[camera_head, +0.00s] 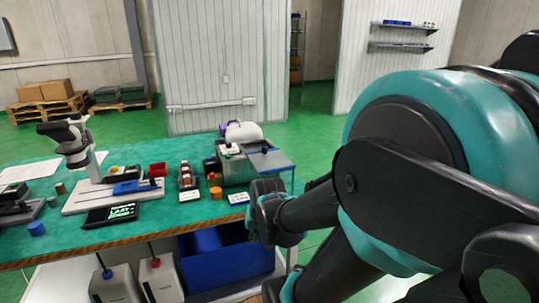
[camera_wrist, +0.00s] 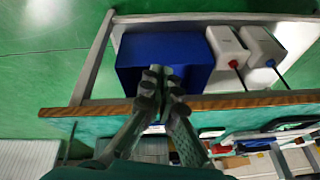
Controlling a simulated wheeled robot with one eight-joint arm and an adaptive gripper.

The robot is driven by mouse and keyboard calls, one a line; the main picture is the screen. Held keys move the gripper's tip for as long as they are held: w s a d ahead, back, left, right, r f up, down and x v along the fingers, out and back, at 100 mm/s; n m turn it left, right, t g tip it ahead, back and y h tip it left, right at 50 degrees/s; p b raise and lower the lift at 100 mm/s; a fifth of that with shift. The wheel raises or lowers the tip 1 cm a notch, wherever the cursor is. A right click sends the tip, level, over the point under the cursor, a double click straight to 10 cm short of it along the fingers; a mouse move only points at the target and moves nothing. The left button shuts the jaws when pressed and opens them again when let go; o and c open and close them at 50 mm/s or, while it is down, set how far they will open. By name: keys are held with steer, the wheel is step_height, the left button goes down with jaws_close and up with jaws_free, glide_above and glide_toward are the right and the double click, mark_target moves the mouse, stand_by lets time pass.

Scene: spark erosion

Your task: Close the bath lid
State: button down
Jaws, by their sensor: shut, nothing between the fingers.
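The bath is a small grey box (camera_head: 236,172) at the right end of the green workbench in the head view. A flat grey panel with a blue edge (camera_head: 270,160), which looks like its lid, sticks out to the right at the box's top, roughly level. My gripper (camera_head: 262,210) is in front of the bench's right end, below and in front of the panel, apart from it as far as I can tell. In the wrist view my gripper's fingers (camera_wrist: 165,76) are together and empty, overlapping the bench's front edge and a blue bin. The lid cannot be made out there.
The blue bin (camera_head: 225,262) and white canisters (camera_head: 160,275) stand under the bench (camera_head: 150,222). A white card (camera_head: 238,199), an orange cylinder (camera_head: 216,193) and a microscope (camera_head: 75,145) are on the bench. Green floor is open beyond its right end.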

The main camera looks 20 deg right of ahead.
mark_target(266, 152)
steer(key=w+d+r+m+t+y, duration=0.1)
steer(key=w+d+r+m+t, duration=0.1)
steer(key=w+d+r+m, duration=1.15)
steer(key=w+d+r+m+t, duration=0.2)
steer(key=w+d+r+m, duration=0.55)
steer(key=m, duration=1.05)
steer(key=x, duration=0.4)
steer(key=a+x, duration=0.1)
steer(key=x, duration=0.7)
steer(key=shift+w+a+r, duration=0.1)
steer(key=shift+w+a, duration=0.2)
steer(key=w, duration=0.3)
steer(key=shift+a, duration=0.25)
steer(key=shift+w, duration=0.4)
